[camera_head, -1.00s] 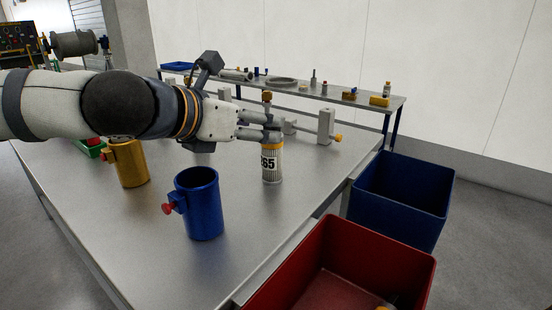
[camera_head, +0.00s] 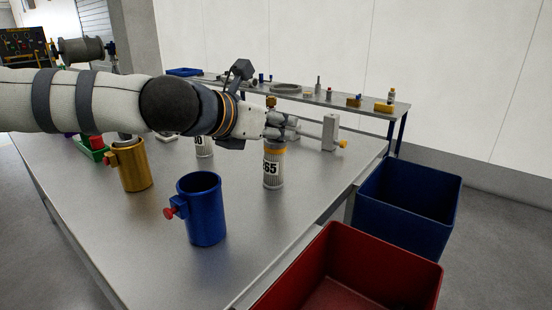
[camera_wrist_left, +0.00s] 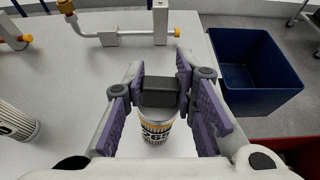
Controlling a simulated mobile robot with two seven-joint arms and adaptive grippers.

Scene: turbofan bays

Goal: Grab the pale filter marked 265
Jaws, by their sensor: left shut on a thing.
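The pale filter marked 265 (camera_head: 273,170) stands upright on the grey table, with a yellow band near its top. In the left wrist view the filter (camera_wrist_left: 157,133) shows below a dark block-like top. My left gripper (camera_head: 278,128) is at the top of this filter. In the left wrist view my left gripper (camera_wrist_left: 160,93) has its purple-padded fingers shut on that dark top. A second pale filter (camera_head: 204,146), its number partly hidden by my arm, stands behind to the left. It also shows at the left edge of the wrist view (camera_wrist_left: 16,122). My right gripper is out of view.
A blue cup (camera_head: 204,212) and a gold cup (camera_head: 132,168) stand on the table to the left. A grey fixture with a yellow tip (camera_head: 331,133) is behind the filter. A blue bin (camera_head: 408,205) and a red bin (camera_head: 350,275) stand off the table's right edge.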

